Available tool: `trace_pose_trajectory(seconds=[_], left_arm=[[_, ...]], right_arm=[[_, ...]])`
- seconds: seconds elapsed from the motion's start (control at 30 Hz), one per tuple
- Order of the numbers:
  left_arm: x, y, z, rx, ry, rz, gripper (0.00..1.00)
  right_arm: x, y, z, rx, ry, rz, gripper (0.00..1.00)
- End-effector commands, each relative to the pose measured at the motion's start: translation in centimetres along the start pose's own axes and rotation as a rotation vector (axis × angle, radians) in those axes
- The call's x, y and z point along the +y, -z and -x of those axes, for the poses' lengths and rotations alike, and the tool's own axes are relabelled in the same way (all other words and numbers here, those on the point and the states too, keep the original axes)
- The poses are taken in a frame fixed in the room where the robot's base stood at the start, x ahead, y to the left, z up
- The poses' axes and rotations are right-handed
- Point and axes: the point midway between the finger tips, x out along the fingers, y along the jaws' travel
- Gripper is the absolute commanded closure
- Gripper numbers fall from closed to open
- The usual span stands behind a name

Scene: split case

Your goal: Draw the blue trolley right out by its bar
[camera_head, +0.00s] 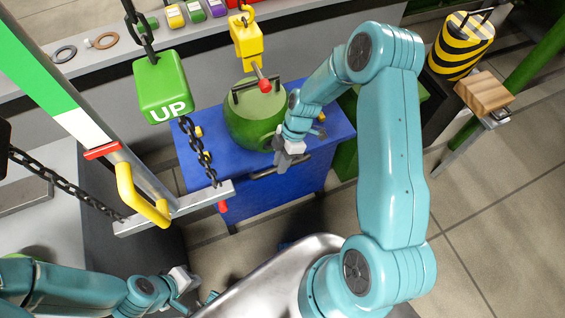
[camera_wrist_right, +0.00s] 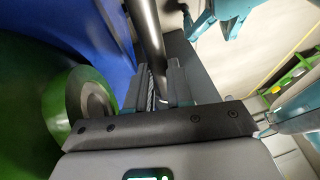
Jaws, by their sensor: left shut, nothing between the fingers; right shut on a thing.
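The blue trolley (camera_head: 280,205) stands in the middle of the head view with a round green casing (camera_head: 245,120) on top. Its dark bar (camera_head: 297,163) runs along the side facing me. My right gripper (camera_head: 285,160) reaches down from the right and is shut on the bar. In the right wrist view the bar (camera_wrist_right: 150,35) passes between the fingers (camera_wrist_right: 158,92), with the blue trolley (camera_wrist_right: 105,30) and green casing (camera_wrist_right: 30,110) at left. My left gripper (camera_head: 190,288) is shut and empty at the lower left, apart from the trolley.
A green UP block (camera_head: 162,88) hangs on chains left of the trolley. A yellow hook block (camera_head: 246,42) hangs above the casing. A grey beam (camera_head: 175,208) with a yellow handle (camera_head: 140,195) is at left. A striped drum (camera_head: 462,45) stands far right. Tiled floor at right is open.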

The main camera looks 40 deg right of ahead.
Motion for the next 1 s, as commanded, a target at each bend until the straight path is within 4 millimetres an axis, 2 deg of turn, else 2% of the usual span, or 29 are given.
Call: trace_pose_trajectory(seconds=[0.03, 0.1, 0.87, 1.0], left_arm=[[0.01, 0.01, 0.01, 0.0, 0.0, 0.0, 1.0], [0.01, 0.02, 0.01, 0.0, 0.0, 0.0, 1.0], [0.0, 0.01, -0.01, 0.0, 0.0, 0.0, 1.0], [-0.01, 0.01, -0.03, 0.0, 0.0, 0.0, 1.0]], right_arm=[[0.45, 0.01, 0.29, -0.002, -0.014, -0.001, 0.69], [0.39, 0.0, 0.25, -0.002, -0.012, -0.002, 0.54], [-0.2, -0.03, -0.03, 0.001, 0.003, -0.004, 0.54], [-0.1, -0.04, 0.72, 0.0, 0.0, -0.004, 0.54]])
